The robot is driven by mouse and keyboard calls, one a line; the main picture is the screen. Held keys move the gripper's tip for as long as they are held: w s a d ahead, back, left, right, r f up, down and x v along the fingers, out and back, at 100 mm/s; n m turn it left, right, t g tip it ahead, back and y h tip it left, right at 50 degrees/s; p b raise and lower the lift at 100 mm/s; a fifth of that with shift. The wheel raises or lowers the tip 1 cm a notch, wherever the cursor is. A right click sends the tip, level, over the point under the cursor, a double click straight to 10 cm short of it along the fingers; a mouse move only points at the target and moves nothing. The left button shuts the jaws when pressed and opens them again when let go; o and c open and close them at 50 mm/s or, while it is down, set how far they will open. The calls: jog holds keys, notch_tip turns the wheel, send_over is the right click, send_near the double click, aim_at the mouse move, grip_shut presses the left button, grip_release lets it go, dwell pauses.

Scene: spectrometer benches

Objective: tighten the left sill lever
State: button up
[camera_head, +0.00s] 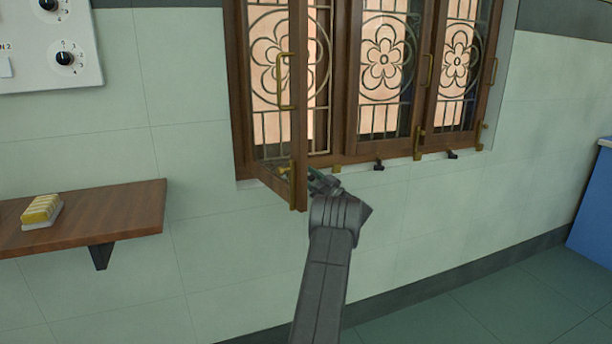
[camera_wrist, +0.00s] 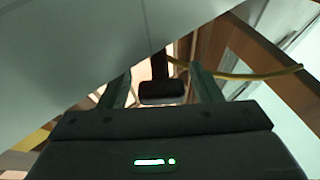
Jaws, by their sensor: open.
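The left sill lever shows in the wrist view as a dark stem with a wide dark grip (camera_wrist: 162,92). The grip sits between the two green fingers of my gripper (camera_wrist: 162,84), with a gap on both sides. My gripper is open around the lever and not closed on it. In the head view my gripper (camera_head: 319,180) is at the window sill, by the lower corner of the swung-out left casement (camera_head: 299,130). There the lever is mostly hidden by my gripper and the casement frame.
Two more dark sill levers, a middle one (camera_head: 379,165) and a right one (camera_head: 452,155), stand along the sill. A brass bar (camera_wrist: 245,75) curves close past the right finger. A wooden shelf (camera_head: 120,205) with a yellow-and-white block (camera_head: 42,211) is at left.

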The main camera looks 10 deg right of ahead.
jog(key=p+v, duration=0.1)
jog(key=v, duration=1.2)
jog(key=shift+r, duration=0.15)
jog(key=b+x, duration=0.1)
jog(key=x, duration=1.2)
jog(key=shift+w+a, duration=0.2)
jog(key=shift+a, duration=0.05)
jog(key=shift+s, duration=0.1)
jog(key=shift+d, duration=0.1)
